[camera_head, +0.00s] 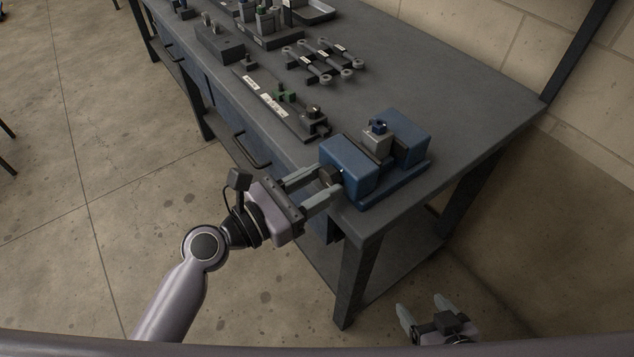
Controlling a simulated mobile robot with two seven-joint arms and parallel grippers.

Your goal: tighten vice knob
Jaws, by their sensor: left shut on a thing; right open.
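A blue vice (347,165) sits at the near right corner of the grey workbench. The dark vice knob (329,176) is on the left face of the vice. My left gripper (322,186) reaches in from the left, with its fingers on either side of the knob, shut on it. The fingers partly hide the knob. My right gripper (426,310) is open and empty, low at the bottom right, away from the bench.
The workbench (430,95) has bare room behind and right of the vice. Several wrenches (322,61), a labelled strip with small fixtures (281,101), dark blocks (219,42) and a metal tray (314,10) lie further back. A wall (590,130) stands at the right.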

